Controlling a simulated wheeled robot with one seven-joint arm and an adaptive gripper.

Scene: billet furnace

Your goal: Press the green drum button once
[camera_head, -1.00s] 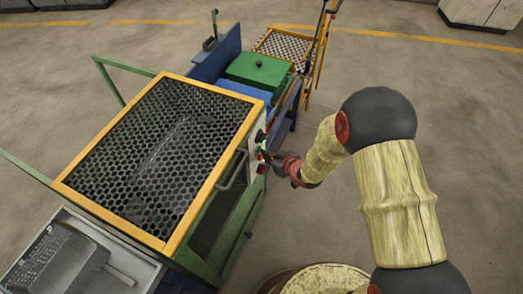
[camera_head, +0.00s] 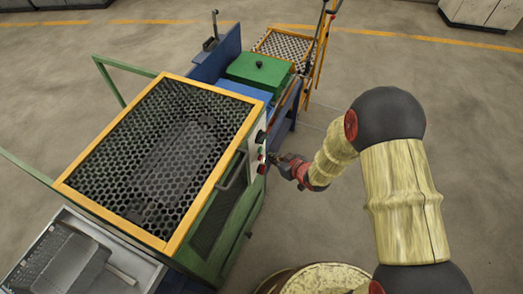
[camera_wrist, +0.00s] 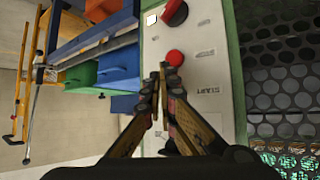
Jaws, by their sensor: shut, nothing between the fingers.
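A pale control panel (camera_wrist: 205,45) on the side of the caged machine fills the middle of the wrist view. It has a red button (camera_wrist: 175,57), a larger red knob (camera_wrist: 173,12) on a black base and a small pale square. A START label (camera_wrist: 208,90) is printed beside my fingers. I make out no green button; my fingers cover part of the panel near that label. My gripper (camera_wrist: 166,80) is shut and empty in front of the panel. In the head view my gripper (camera_head: 276,159) is just right of the panel (camera_head: 259,138), seemingly apart from it.
The machine has a yellow-framed mesh top (camera_head: 215,185) and a handle on its side. A green box (camera_head: 258,72) and blue parts stand behind it, with a yellow mesh frame (camera_head: 285,46) beyond. A grey bin is at lower left.

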